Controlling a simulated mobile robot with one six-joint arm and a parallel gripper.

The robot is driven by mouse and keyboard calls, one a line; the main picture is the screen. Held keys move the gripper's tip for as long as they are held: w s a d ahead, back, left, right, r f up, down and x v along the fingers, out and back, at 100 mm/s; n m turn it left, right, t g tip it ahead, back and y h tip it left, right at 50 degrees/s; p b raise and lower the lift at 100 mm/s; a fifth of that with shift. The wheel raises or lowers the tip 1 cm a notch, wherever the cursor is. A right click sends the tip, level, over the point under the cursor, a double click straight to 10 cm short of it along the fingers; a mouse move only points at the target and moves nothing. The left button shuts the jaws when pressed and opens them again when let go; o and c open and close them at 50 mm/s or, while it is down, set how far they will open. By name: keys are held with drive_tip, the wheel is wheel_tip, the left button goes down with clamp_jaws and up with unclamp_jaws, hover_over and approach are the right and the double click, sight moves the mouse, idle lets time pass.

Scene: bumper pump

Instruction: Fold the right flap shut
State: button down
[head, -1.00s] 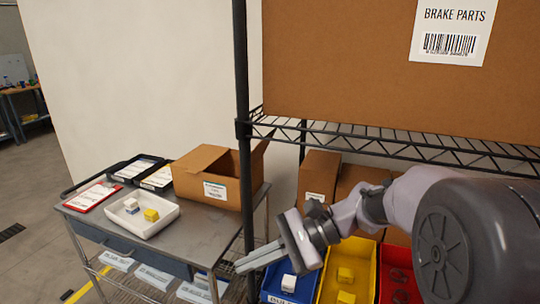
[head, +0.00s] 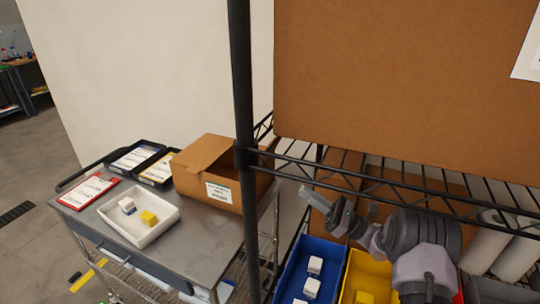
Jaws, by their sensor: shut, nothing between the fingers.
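A brown cardboard box (head: 187,180) with a white label stands on the back right of the metal cart. One flap (head: 207,150) shows at its top, sloping over the left part of the opening. The dark shelf post crosses the box's right side and hides much of the right flap, so I cannot tell its angle. My gripper (head: 306,194) is shut and empty. It is to the right of the post and the box, apart from the box, in front of cartons on the shelf.
The cart (head: 200,236) also bears a white tray (head: 112,218) with a white and a yellow block, a red clipboard (head: 88,191) and black trays (head: 133,158). A blue bin (head: 294,262) and a yellow bin (head: 365,272) stand below my arm. The shelf post (head: 241,100) stands between gripper and box.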

drive_tip(key=s+b+x, duration=0.1)
drive_tip(key=b+x, duration=0.1)
drive_tip(key=x, duration=1.1)
drive_tip(key=shift+a+r, duration=0.35)
drive_tip(key=shift+a, duration=0.1)
drive_tip(key=shift+w+r, duration=0.1)
drive_tip(key=shift+w, duration=0.05)
